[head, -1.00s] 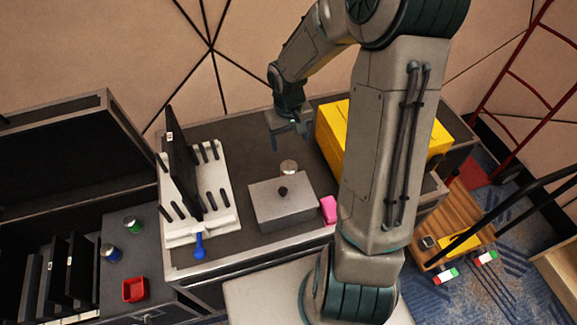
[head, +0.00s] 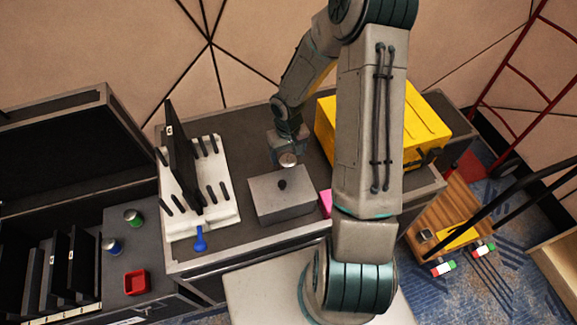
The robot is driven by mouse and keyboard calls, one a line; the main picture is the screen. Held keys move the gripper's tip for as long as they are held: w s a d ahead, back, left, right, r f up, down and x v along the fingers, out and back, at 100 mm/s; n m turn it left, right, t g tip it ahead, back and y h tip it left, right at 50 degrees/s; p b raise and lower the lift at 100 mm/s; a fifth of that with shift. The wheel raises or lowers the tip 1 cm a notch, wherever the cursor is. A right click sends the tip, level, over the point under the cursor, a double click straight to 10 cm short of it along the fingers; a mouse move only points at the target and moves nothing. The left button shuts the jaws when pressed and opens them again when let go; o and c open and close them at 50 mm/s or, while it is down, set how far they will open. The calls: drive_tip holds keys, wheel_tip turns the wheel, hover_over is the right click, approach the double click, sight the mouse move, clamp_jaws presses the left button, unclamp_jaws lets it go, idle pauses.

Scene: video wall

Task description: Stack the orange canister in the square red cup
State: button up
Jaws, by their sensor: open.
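The square red cup (head: 135,283) stands upright and open at the front of the lower dark surface at left. A small round canister (head: 288,160) with a pale lid stands behind the grey box; its sides are mostly hidden, so I cannot confirm that it is orange. My gripper (head: 287,154) is open and low at this canister, with its fingers apparently around or just behind it. I cannot tell whether they touch it.
A grey box with a black knob (head: 282,204) stands just in front of the canister. A white rack with a dark panel (head: 203,190) stands left, a yellow case (head: 420,115) right. Green (head: 133,217) and blue (head: 111,246) canisters stand behind the red cup.

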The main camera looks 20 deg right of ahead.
sight(288, 159)
drive_tip(key=shift+s+f, duration=0.1)
drive_tip(key=shift+f, duration=1.9)
drive_tip(key=shift+c, duration=0.3)
drive_tip(key=c, duration=1.1)
drive_tip(key=shift+r, duration=0.1)
